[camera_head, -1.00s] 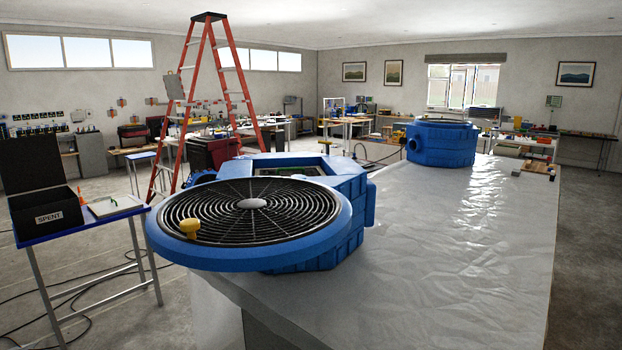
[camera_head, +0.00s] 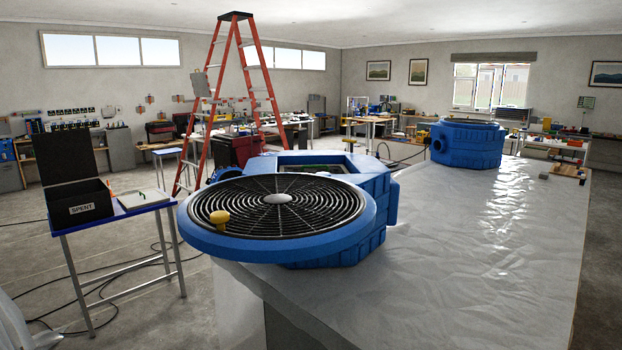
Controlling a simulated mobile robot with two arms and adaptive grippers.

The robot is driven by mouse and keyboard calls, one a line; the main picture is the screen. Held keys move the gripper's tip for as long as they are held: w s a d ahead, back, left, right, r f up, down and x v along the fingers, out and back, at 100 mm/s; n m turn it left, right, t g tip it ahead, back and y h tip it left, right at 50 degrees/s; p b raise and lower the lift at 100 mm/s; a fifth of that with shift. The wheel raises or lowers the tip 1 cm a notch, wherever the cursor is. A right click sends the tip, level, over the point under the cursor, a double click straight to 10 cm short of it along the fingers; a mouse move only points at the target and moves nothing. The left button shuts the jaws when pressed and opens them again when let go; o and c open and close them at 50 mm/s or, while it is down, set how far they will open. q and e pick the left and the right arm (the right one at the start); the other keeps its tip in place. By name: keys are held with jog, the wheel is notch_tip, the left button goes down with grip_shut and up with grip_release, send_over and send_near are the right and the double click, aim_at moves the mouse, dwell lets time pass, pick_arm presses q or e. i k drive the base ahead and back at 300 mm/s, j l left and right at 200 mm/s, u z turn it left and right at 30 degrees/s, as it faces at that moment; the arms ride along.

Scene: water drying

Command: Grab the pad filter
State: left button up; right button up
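A blue drying machine (camera_head: 345,238) stands on the near end of the plastic-covered table. Its round blue lid with a black fan grille (camera_head: 278,207) is swung toward me, and a yellow knob (camera_head: 219,217) sits on the lid. The machine's top opening (camera_head: 312,168) lies behind the lid, and only a thin strip of its inside shows. I cannot make out a pad filter for certain. A black open bin marked SPENT (camera_head: 80,206) stands on a small blue-edged table at left. Neither gripper is in view.
A second blue machine (camera_head: 467,144) stands at the table's far end, its grille on top. The covered table (camera_head: 480,250) is mostly clear between them. A red stepladder (camera_head: 236,105) stands behind. A white tray (camera_head: 143,200) lies beside the bin. Black cables run across the floor at left.

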aim_at(333, 168)
jog(key=i+j+u, duration=0.5)
jog(key=i+j, duration=0.25)
jog(key=i+j+u, duration=0.55)
jog(key=i, duration=0.3)
jog(key=i+u, duration=0.25)
jog(key=i, duration=0.15)
